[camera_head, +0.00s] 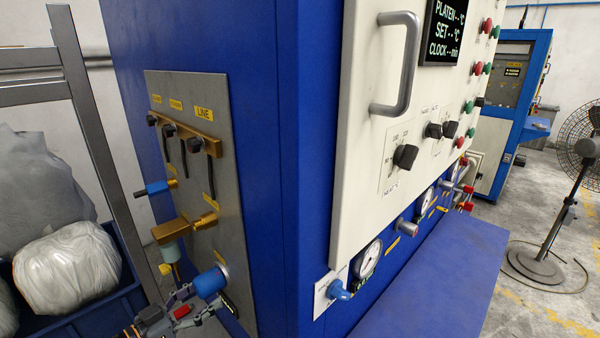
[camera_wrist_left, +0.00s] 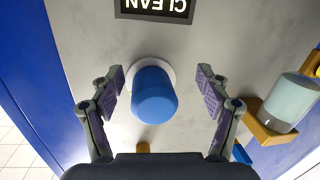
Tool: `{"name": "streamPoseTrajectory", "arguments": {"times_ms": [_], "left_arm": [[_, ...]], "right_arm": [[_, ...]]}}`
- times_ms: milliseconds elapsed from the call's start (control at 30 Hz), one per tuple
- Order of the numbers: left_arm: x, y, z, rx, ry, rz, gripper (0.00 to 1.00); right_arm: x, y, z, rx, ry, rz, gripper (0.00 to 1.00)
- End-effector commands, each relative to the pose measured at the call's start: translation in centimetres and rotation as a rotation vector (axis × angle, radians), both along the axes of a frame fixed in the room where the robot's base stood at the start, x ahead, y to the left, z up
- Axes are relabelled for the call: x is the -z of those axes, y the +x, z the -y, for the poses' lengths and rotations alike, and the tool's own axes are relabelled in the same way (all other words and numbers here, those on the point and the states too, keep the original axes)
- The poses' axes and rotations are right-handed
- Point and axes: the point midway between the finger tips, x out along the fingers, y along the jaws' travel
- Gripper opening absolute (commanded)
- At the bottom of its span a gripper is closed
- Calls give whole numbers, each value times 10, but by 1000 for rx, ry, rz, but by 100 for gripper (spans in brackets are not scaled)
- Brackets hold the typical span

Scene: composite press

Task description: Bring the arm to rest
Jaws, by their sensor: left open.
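My left gripper (camera_head: 192,301) is at the bottom of the head view, in front of the grey side panel (camera_head: 228,240). It is open and empty. A blue cylindrical knob (camera_head: 209,283) stands out from the panel just by its fingers. In the left wrist view the blue knob (camera_wrist_left: 153,96) sits on a white round base, between the two spread fingers (camera_wrist_left: 162,90), with a gap on both sides. A label reading CLEAN shows upside down beside it. My right gripper is not in view.
The brass fitting with a pale bowl (camera_head: 174,250) and a blue-tipped valve (camera_head: 155,188) jut from the panel above the gripper. A blue bin (camera_head: 95,318) with wrapped bundles and a grey rack stand at left. A blue ledge (camera_head: 440,275) and fan (camera_head: 560,190) are at right.

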Motion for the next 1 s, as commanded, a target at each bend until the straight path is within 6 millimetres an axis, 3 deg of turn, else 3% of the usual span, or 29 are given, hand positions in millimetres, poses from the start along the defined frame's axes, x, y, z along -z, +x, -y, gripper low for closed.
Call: {"name": "streamPoseTrajectory", "arguments": {"times_ms": [167,300,500,800,1000], "left_arm": [[66,-15,2,-284,181,-201,76],[107,-51,1,-428,337,-436,76],[133,-107,7,-486,464,-718,76],[141,-188,28,-438,541,-1073,76],[220,-175,19,-438,555,-1107,76]], "right_arm": [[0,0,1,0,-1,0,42],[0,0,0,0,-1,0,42],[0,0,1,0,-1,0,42],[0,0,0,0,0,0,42],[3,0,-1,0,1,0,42]]}}
